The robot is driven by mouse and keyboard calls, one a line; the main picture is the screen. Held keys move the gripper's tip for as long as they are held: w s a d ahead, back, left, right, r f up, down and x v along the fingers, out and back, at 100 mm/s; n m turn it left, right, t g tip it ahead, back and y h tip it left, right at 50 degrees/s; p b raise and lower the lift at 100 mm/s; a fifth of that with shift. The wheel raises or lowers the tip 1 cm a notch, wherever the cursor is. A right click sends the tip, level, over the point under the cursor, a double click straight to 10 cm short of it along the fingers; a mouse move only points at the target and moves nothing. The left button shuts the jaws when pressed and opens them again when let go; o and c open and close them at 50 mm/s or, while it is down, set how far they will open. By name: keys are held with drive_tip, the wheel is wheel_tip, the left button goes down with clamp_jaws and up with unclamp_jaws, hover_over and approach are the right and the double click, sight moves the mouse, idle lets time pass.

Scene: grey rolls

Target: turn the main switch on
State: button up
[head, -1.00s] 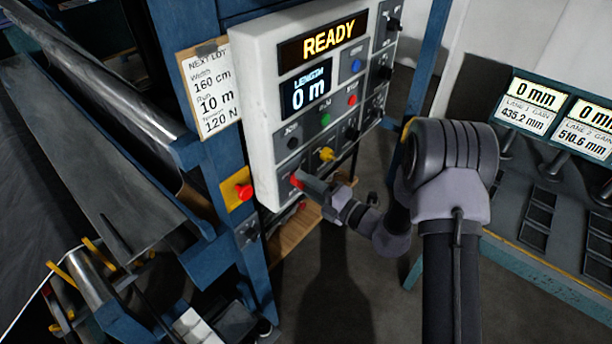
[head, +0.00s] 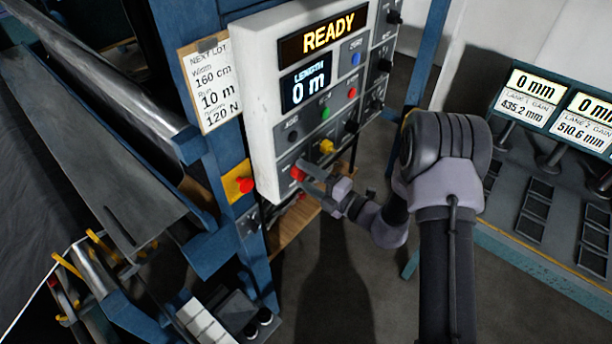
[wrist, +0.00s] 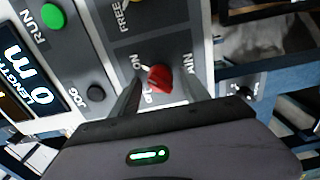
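The main switch is a red rotary knob (head: 298,173) low on the left of the white control panel (head: 262,110). In the wrist view the red knob (wrist: 160,79) has a pale mark on its edge towards the ON label; the lettering to its right and below is partly hidden. My gripper (head: 312,176) is at the panel's lower edge, in front of the knob. In the wrist view its fingers (wrist: 160,90) are spread, one on each side of the knob, with gaps visible. The panel display (head: 330,33) reads READY.
A yellow knob (head: 326,146) sits just above the red one, with black, green, red and blue buttons around. A red button on a yellow plate (head: 244,185) is on the blue post to the left. A lane console (head: 545,190) stands at the right.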

drive_tip(key=v, duration=1.7)
drive_tip(key=shift+s, duration=0.2)
drive_tip(key=shift+d, duration=0.15)
